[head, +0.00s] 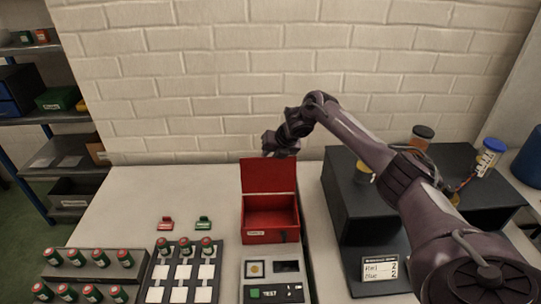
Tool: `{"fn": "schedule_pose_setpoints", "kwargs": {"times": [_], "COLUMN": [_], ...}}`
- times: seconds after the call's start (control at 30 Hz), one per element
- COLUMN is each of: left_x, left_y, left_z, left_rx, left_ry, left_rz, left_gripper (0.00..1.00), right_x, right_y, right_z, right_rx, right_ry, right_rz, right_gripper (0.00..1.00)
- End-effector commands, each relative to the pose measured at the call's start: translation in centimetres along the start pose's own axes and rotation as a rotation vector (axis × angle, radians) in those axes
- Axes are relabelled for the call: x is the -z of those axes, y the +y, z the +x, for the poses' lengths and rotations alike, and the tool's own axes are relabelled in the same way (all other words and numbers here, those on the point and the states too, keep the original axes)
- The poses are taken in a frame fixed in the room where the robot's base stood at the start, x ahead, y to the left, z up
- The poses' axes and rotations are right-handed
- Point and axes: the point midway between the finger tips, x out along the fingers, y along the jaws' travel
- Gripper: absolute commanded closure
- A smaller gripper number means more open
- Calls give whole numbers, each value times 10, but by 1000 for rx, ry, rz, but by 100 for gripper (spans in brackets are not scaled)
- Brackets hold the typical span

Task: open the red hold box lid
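The red hold box (271,236) stands on the white table near the middle of the head view, with a small label on its front. Its lid (268,175) stands up at the back, and the inside of the box shows and looks empty. My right arm comes in from the right, and its gripper (268,146) is just above and behind the lid's top edge. I cannot tell whether the gripper touches the lid, or whether its fingers are open or shut. My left gripper is out of view.
A test device (272,281) stands in front of the box. A tray with white squares (181,272) and racks of red-capped cylinders (94,265) are to the left. Red (166,223) and green (203,223) pieces lie behind the tray. A dark stand (345,215) is to the right.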

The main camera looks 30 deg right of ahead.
Motion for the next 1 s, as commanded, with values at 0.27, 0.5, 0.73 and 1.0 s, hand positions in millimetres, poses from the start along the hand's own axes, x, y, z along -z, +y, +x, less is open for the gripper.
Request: {"fn": "schedule_pose_setpoints", "kwargs": {"times": [0.27,0.5,0.73,1.0], "left_x": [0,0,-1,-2], "left_y": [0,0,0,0], "left_z": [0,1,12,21], "left_rx": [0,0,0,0], "left_ry": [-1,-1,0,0], "left_rz": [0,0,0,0], "left_gripper": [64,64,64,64], "right_x": [-1,-1,-1,-2], "right_y": [0,0,-2,-1], "right_z": [-1,-3,-34,-72], "right_rx": [1,0,0,0], "right_ry": [-3,-2,-6,-5], "right_rz": [1,0,-3,0], "right_gripper": [54,54,54,54]}}
